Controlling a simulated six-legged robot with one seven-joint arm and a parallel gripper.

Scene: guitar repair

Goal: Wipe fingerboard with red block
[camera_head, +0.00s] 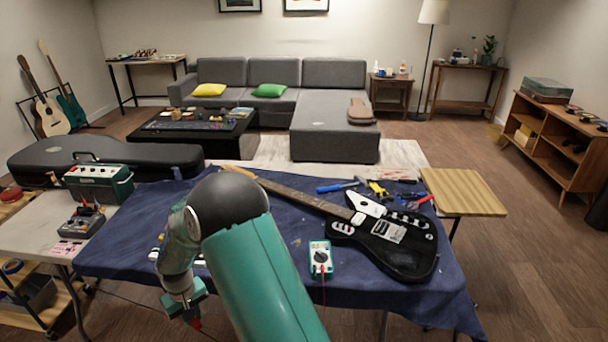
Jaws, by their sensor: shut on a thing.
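A black electric guitar (395,248) lies on the blue cloth, its body to the right. Its dark fingerboard (298,196) runs up and left from the body toward the headstock; my arm hides none of the stretch near the body. My gripper (191,312) hangs at the lower left, pointing down, on the near side of the cloth and well apart from the fingerboard. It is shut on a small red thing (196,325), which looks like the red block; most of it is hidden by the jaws.
A multimeter (320,259) lies near the guitar body. Pliers and screwdrivers (375,188) lie behind the guitar. A wooden board (462,191) is at the right.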

